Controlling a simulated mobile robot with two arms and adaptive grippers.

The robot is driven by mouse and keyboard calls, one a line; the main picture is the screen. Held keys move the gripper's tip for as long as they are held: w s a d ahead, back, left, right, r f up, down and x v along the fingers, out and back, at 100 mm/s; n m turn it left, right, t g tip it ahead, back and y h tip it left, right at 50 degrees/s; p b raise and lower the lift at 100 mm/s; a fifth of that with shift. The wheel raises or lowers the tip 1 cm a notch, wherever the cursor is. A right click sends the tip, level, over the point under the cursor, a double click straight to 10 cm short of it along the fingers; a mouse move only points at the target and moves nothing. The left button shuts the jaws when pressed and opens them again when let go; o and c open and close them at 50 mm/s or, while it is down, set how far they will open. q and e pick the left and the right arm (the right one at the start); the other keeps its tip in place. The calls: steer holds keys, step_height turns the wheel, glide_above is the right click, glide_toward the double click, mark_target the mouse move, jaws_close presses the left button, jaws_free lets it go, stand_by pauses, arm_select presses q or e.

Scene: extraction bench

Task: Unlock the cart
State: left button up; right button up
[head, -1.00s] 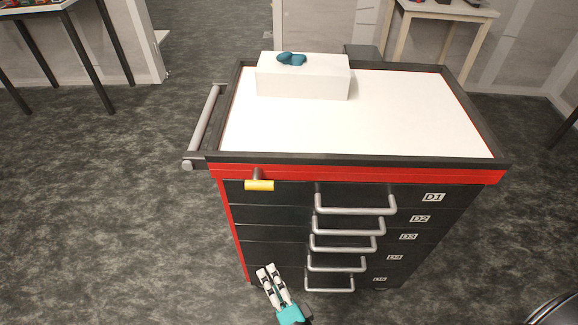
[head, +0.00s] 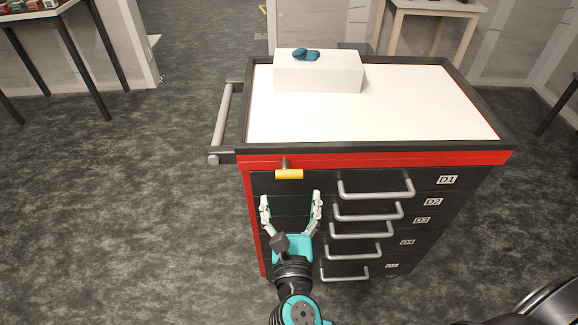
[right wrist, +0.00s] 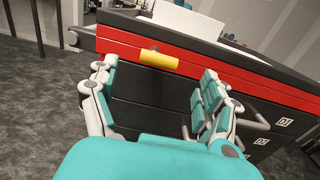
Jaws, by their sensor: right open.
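The cart (head: 480,159) is black and red with a white top and several drawers. A yellow lock handle (head: 289,174) sits on a grey stem at the upper left of its front, lying level. The yellow handle also shows in the right wrist view (right wrist: 158,60), beyond and between the fingers. My right gripper (head: 290,198) is open and empty, just below the handle in the head view and apart from it. It also shows in the right wrist view (right wrist: 155,82) with its fingers spread wide. My left gripper is not in view.
Silver drawer handles (head: 375,190) run down the front, right of my right gripper. A push bar (head: 222,115) sticks out on the cart's left. A white box (head: 318,75) with a teal object (head: 306,55) stands on top. Floor at left is clear.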

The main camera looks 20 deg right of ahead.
mark_target(289, 174)
steer(key=p+x, duration=0.1)
steer(key=x, duration=0.8)
